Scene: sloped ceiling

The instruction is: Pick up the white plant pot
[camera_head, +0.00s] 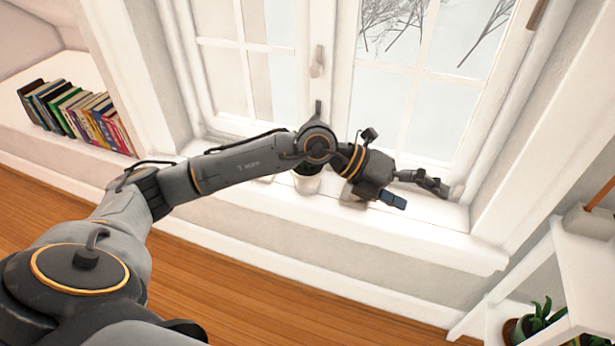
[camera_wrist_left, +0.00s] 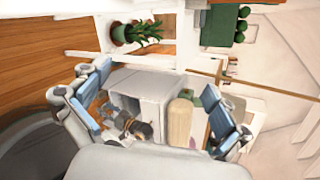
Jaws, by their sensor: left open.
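A white pot (camera_head: 307,184) stands on the windowsill in the head view, partly hidden behind my left arm, with dark foliage just above its rim. My left gripper (camera_head: 413,191) is open over the sill, to the right of this pot and apart from it. In the left wrist view its two blue-padded fingers (camera_wrist_left: 165,100) are spread, with no object clearly held. A pale box-like shape (camera_wrist_left: 150,88) and a beige rounded object (camera_wrist_left: 180,122) show between the fingers; I cannot tell how far off they are. My right gripper is not in view.
The window stands close behind my left arm. A row of books (camera_head: 78,115) is on the ledge at left. A white shelf (camera_head: 585,255) with a potted plant (camera_head: 535,322) is at lower right. The plant also shows in the wrist view (camera_wrist_left: 135,33). The wooden floor is clear.

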